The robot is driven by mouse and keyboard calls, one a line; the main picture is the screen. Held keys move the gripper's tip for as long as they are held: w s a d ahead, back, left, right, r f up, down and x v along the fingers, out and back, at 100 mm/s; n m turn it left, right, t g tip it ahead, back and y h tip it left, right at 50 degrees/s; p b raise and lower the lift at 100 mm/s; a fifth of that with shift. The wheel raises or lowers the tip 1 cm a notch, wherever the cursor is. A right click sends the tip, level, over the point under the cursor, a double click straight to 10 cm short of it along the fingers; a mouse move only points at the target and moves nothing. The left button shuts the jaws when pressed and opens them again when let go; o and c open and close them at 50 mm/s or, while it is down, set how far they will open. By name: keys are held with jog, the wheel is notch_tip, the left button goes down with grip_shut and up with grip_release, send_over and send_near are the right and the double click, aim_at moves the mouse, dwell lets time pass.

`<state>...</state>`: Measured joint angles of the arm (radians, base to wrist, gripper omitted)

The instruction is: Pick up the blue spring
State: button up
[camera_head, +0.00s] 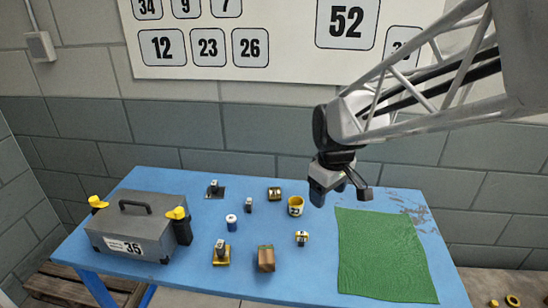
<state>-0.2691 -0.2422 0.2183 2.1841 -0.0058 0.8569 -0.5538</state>
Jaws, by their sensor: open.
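A small blue upright piece with a pale top (231,222) stands on the blue table, left of centre; it looks like the blue spring, though its coils are too small to make out. My gripper (341,196) is open and empty above the back right part of the table. It is up and to the right of the blue piece, well apart from it. Nothing covers the blue piece.
Near the blue piece are a yellow ring-like cup (295,206), a brown block (265,258), a brass-based part (221,254) and several small metal parts. A green mat (382,255) lies at the right.

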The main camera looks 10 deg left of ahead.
jog(key=w+a+f+n, duration=0.3)
jog(key=w+a+f, duration=0.15)
jog(key=a, duration=0.25)
jog(key=w+a+f+n, duration=0.3)
jog(key=w+a+f, duration=0.15)
jog(key=a, duration=0.25)
jog(key=n+g, duration=0.1)
jog(key=n, duration=0.4)
send_over(231, 218)
jog(key=f, duration=1.1)
jog(key=shift+w+d, duration=0.15)
jog(key=shift+d, duration=0.05)
jog(key=shift+a+f, duration=0.2)
jog(key=shift+a, duration=0.1)
jog(key=shift+f, duration=0.1)
jog(key=shift+f, duration=1.2)
jog(key=shift+f, duration=0.1)
jog(key=shift+f, duration=2.5)
jog(key=shift+c, duration=0.3)
